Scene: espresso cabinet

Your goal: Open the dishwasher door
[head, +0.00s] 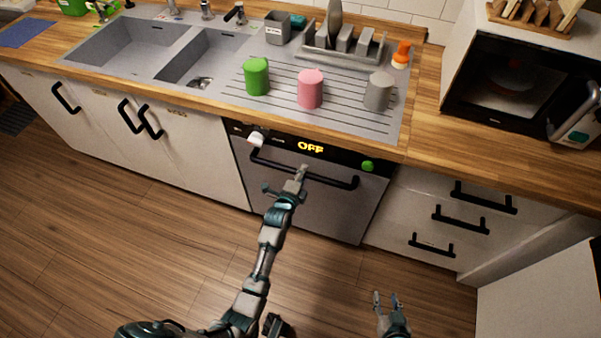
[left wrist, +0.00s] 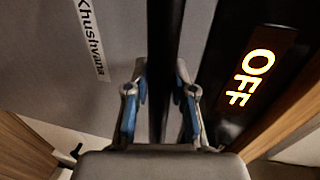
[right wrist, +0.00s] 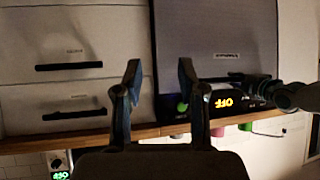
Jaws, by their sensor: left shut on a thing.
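The dishwasher (head: 310,205) is under the drainboard, its grey door upright and looking closed. Its black panel shows a lit OFF display (head: 311,148), with a green knob (head: 368,166) at right and a pale knob (head: 255,138) at left. A black bar handle (head: 330,181) runs across the door. My left gripper (head: 299,175) is shut on this handle near its middle. In the left wrist view the handle (left wrist: 166,60) passes between the fingers (left wrist: 160,105). My right gripper (head: 386,299) is open and empty, low over the floor; its spread fingers show in the right wrist view (right wrist: 160,90).
Green (head: 256,77), pink (head: 310,89) and grey (head: 379,92) cups stand on the drainboard above the door. Closed drawers (head: 440,220) are at right, and closed cupboards (head: 120,120) at left. The wooden floor (head: 160,250) before the dishwasher is clear apart from my arms.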

